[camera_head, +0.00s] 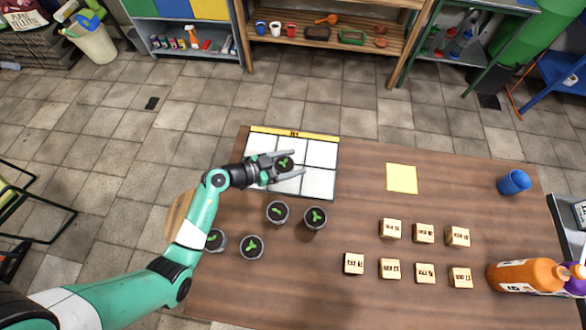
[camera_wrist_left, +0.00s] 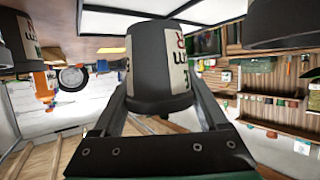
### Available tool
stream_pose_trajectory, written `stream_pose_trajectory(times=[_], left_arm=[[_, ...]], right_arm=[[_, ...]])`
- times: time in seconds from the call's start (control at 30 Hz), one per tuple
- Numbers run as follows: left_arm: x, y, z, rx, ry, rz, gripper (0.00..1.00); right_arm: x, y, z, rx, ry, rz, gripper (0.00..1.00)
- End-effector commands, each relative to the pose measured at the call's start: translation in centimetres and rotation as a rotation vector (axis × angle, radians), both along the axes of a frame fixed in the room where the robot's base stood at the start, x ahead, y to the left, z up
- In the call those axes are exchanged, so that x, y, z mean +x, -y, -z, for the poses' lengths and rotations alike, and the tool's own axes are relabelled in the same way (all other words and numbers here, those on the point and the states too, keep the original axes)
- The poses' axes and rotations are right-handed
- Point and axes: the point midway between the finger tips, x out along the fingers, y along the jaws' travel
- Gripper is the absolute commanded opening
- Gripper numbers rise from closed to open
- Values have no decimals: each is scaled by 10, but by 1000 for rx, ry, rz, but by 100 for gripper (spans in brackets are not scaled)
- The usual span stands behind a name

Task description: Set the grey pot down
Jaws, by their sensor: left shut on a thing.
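My left gripper (camera_head: 284,168) is over the white gridded board (camera_head: 320,184) on the wooden table. It is shut on the grey pot (camera_head: 284,163), a dark pot with a green sprout, which sits between its fingers. In the left wrist view the grey pot (camera_wrist_left: 158,70) fills the middle, with a light label on its side and a finger on each side. Whether its base touches the board cannot be told. My right gripper is not in view.
Several similar potted sprouts, such as one (camera_head: 315,217), stand in front of the board. Lettered wooden blocks (camera_head: 424,233), a yellow square (camera_head: 401,178), a blue cup (camera_head: 513,182) and an orange bottle (camera_head: 525,275) are to the right. The table's middle right is fairly clear.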

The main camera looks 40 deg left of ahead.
Motion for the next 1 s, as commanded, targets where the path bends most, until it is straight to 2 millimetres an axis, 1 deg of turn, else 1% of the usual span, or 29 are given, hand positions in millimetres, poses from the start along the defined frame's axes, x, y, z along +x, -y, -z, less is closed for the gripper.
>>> stream_pose_trajectory(times=[0.07, 0.1, 0.2, 0.27, 0.5, 0.63, 0.67, 0.7, 0.77, 1.0], left_arm=[[2, 0, 3, 0, 1, 1, 14], [5, 1, 8, 0, 1, 1, 14], [5, 1, 29, -1, 0, 0, 14], [5, 1, 37, -1, 1, 0, 14], [5, 1, 35, 0, 1, 0, 14], [5, 1, 38, 1, 0, 1, 14], [5, 1, 38, 1, 0, 1, 81], [5, 1, 38, 1, 0, 1, 88], [5, 1, 38, 1, 0, 1, 99], [5, 1, 37, 1, 0, 1, 100]], right_arm=[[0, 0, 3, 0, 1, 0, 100], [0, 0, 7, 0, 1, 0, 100], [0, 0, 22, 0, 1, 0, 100], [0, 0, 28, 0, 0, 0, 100], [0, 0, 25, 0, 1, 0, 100], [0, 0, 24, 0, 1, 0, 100], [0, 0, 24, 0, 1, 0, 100], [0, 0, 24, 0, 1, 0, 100], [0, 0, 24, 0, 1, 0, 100], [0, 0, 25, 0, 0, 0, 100]])
